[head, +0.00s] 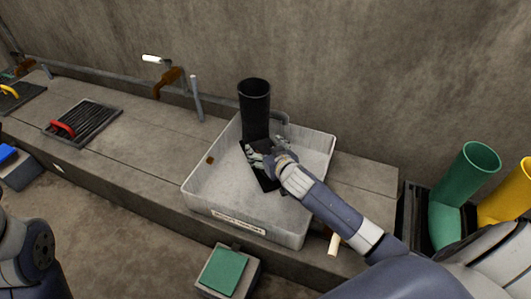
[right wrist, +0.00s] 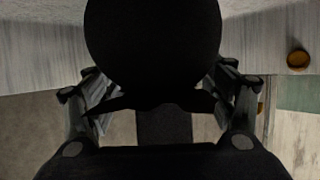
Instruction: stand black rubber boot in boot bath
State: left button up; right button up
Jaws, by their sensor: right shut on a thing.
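The black rubber boot (head: 255,108) is in the white boot bath (head: 318,160), its shaft upright near the back wall and its foot pointing toward the front. I cannot tell whether its sole touches the bath floor. My right gripper (head: 262,157) is shut on the boot low on the shaft and hides part of it. In the right wrist view the boot (right wrist: 152,45) is a dark round shape between the fingers of the gripper (right wrist: 158,102). My left gripper is out of view.
A green boot (head: 465,180) and a yellow boot (head: 512,195) stand at the right. A box with a green pad (head: 222,270) is in front of the bath. A grate with a red-handled item (head: 62,129) lies left on the ledge. A pipe runs along the wall.

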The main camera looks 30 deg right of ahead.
jog(key=shift+w+r, duration=0.1)
jog(key=shift+r, duration=0.05)
jog(key=shift+f, duration=0.2)
jog(key=o, duration=1.6)
jog(key=shift+f, duration=0.1)
